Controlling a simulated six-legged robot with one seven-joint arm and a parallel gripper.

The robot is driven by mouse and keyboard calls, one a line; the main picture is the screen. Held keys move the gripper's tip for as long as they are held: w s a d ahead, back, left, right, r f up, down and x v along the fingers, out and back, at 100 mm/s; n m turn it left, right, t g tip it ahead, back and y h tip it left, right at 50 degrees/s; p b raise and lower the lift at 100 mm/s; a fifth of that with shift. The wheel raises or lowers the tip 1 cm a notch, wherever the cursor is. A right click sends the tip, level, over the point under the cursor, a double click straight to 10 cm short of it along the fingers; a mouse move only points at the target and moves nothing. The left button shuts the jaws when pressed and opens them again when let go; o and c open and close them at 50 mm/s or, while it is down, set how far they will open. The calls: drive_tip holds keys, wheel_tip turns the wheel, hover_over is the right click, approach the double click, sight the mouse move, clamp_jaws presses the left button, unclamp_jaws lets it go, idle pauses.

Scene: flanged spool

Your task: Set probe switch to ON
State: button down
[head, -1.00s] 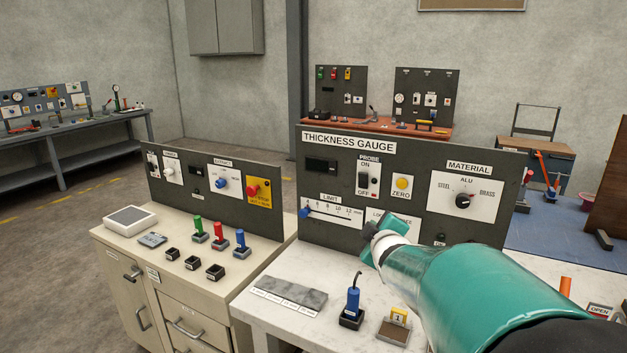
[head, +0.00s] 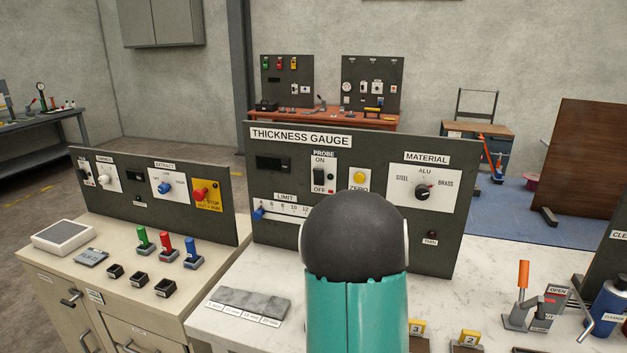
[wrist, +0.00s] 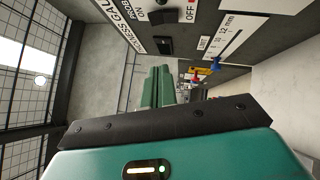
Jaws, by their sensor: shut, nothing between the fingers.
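The probe switch (head: 319,175) is a black rocker on a white plate, with ON above it and OFF below. It is on the dark THICKNESS GAUGE panel (head: 300,160). I cannot tell clearly which way it is set. In the wrist view, the picture is turned sideways and the switch (wrist: 166,15) shows at the top edge. My gripper (wrist: 158,88) has teal fingers, shut together and empty. It is apart from the switch, below it in that picture. In the head view my arm hides the gripper.
The blue LIMIT slider (head: 259,213), the yellow ZERO button (head: 359,178) and the MATERIAL dial (head: 423,191) are close to the switch. A second panel (head: 130,180) stands at left. My arm covers part of the white bench (head: 250,270) and the panel's lower middle.

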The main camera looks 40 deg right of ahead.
approach(315, 172)
drive_tip(key=w+a, duration=0.2)
drive_tip(key=w, duration=0.2)
drive_tip(key=d, duration=0.1)
drive_tip(key=w+d, duration=0.1)
drive_tip(key=shift+d+r, duration=0.3)
drive_tip(key=shift+r, duration=0.1)
drive_tip(key=shift+w+d+r, duration=0.15)
drive_tip(key=shift+w+d, duration=0.15)
drive_tip(key=shift+w, duration=0.1)
drive_tip(key=shift+s+d, duration=0.1)
drive_tip(key=shift+d+r+m+g, duration=0.2)
drive_tip(key=shift+r+m+g, duration=0.1)
drive_tip(key=shift+m, duration=0.1)
drive_tip(key=shift+a+f, duration=0.1)
